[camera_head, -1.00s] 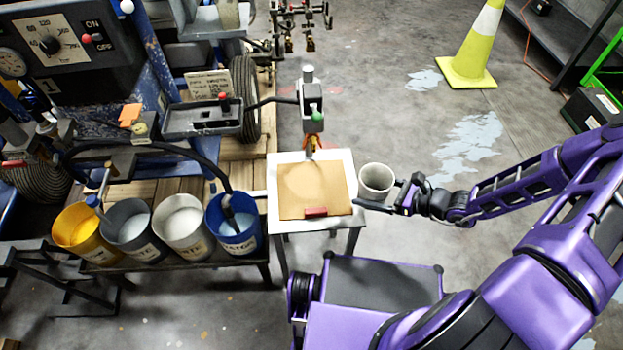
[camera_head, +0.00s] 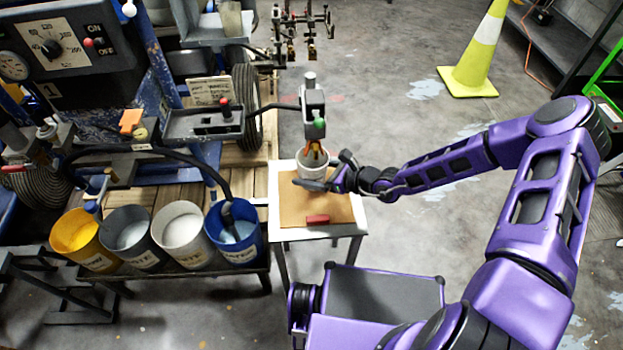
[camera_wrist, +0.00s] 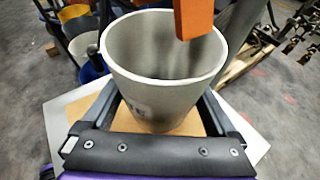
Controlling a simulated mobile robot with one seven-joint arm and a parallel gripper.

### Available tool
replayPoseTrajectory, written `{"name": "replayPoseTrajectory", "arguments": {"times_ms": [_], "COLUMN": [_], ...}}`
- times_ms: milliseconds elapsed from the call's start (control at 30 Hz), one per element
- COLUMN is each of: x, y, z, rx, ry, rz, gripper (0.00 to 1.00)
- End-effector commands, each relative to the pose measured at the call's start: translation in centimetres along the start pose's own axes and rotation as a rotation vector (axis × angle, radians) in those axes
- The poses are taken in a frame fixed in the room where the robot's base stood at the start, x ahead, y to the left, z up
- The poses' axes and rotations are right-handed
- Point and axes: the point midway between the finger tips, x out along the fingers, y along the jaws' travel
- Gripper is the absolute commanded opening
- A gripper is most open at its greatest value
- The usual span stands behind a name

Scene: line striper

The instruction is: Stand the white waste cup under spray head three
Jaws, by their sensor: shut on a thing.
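The white waste cup (camera_head: 311,168) is upright over the cardboard on the small stand, below a spray head (camera_head: 314,125) with an orange nozzle. In the wrist view the cup (camera_wrist: 160,90) fills the middle, and the orange nozzle part (camera_wrist: 194,18) hangs over its opening near the far rim. My gripper (camera_head: 315,184) is shut on the cup, with one finger on each side of it in the wrist view (camera_wrist: 160,120). The cup's base is hidden, so I cannot tell whether it touches the cardboard.
The cardboard (camera_head: 335,208) lies on a white-topped stand (camera_head: 290,236) with a red block (camera_head: 317,220) near its front. Yellow, grey, white and blue buckets (camera_head: 247,250) stand to the left. A yellow-green cone (camera_head: 474,65) stands on the floor at the right.

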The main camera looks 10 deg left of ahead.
Motion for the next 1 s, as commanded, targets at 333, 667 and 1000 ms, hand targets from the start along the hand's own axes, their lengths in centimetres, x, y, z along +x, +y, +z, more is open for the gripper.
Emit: {"name": "replayPoseTrajectory", "arguments": {"times_ms": [333, 667, 1000], "x": [0.9, 0.9, -0.9], "y": [-0.2, -0.2, -0.4], "z": [-2.9, -3.2, -2.8], "rx": [0.002, 0.002, 0.001], "ry": [0.004, 0.004, 0.005], "rz": [-0.002, -0.002, -0.005], "gripper": [0.39, 1.0, 1.0]}}
